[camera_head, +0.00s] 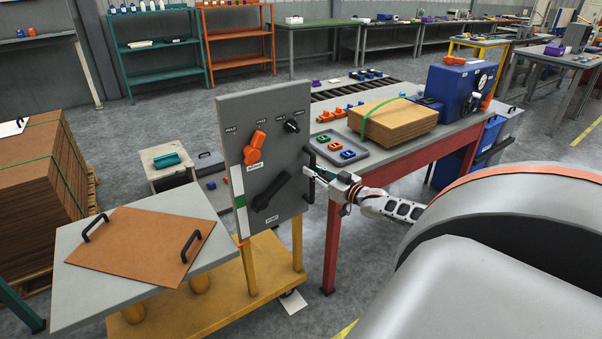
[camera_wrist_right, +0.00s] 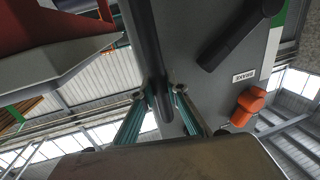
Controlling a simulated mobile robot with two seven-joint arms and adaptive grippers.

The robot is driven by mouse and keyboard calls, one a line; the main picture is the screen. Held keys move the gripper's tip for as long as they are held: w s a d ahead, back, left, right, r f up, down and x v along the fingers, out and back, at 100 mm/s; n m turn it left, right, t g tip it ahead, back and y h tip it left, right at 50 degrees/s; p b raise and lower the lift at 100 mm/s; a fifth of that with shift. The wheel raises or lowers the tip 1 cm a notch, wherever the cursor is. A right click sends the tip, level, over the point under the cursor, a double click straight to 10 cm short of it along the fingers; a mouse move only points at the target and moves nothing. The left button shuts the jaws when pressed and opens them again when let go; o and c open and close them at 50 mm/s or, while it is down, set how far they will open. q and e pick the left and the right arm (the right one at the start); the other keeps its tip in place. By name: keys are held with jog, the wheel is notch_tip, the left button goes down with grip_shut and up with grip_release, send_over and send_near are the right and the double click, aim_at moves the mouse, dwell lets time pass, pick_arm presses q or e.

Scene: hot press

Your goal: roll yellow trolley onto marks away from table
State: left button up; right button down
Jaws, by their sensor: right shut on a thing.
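The yellow trolley (camera_head: 262,268) stands on the floor at centre left. It carries an upright grey panel (camera_head: 232,130) with orange and black knobs, and a grey top (camera_head: 70,305) with a brown board (camera_head: 140,245). A black handle (camera_head: 309,157) is on the panel's right edge. My right gripper (camera_head: 315,173) is shut on this handle; in the right wrist view its fingers (camera_wrist_right: 160,93) lie on either side of the black bar (camera_wrist_right: 143,35). The table (camera_head: 331,240) with red legs stands close to the right of the panel. My left gripper is out of view.
A stack of brown cardboard (camera_head: 30,185) on a pallet stands at the left. A small grey stand (camera_head: 165,175) is behind the trolley. A piece of yellow floor marking (camera_head: 346,330) shows at the bottom. A white sheet (camera_head: 293,302) lies on the floor beside the trolley.

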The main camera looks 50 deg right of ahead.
jog(key=shift+s+d+r, duration=0.1)
jog(key=shift+s+d, duration=0.05)
jog(key=shift+d, duration=0.5)
jog(key=c, duration=2)
grip_release()
jog(key=shift+d, duration=0.1)
jog(key=shift+a, duration=0.2)
jog(key=s, duration=1.2)
jog(key=shift+a, duration=0.2)
